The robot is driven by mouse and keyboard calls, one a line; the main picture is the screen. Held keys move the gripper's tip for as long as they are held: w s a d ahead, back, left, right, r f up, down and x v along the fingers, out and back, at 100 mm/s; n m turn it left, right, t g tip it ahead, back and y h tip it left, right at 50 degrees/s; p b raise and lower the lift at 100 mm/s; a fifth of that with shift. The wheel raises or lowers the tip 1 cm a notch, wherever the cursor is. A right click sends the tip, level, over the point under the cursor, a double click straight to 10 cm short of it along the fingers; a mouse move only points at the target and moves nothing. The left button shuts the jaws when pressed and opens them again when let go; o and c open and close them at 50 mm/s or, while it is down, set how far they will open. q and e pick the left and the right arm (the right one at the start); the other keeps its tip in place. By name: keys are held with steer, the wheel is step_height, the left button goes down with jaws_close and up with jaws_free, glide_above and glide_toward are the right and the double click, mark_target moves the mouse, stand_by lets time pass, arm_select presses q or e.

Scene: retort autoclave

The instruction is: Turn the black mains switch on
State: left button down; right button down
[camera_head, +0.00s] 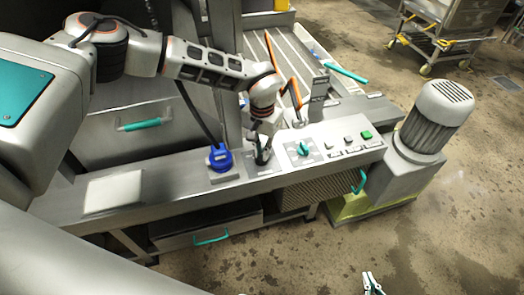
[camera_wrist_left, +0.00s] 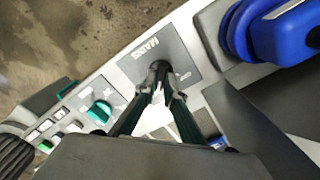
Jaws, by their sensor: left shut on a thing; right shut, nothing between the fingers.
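My left gripper (camera_head: 263,150) reaches down onto the console and is shut on the black mains switch. In the left wrist view, the fingertips (camera_wrist_left: 161,82) close together over the grey plate (camera_wrist_left: 148,50) printed "MAINS". The black switch is mostly hidden between the fingers, so I cannot tell its angle clearly. A second marking on the plate, beside the fingers, is too small to read surely. My right gripper (camera_head: 372,285) is at the bottom edge of the head view, shut and empty, away from the console.
A blue rotary handle (camera_head: 220,157) stands just left of the mains plate; it looms large in the wrist view (camera_wrist_left: 275,30). To the right are a teal knob (camera_head: 303,148), pale buttons and a green button (camera_head: 366,134). A grey motor (camera_head: 435,115) stands at the console's right end.

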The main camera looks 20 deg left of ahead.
arm_select(q)
steer(key=c, duration=2.1)
jaws_free()
steer(key=shift+c, duration=0.2)
steer(key=shift+r, duration=0.1)
step_height(320, 180, up, 12)
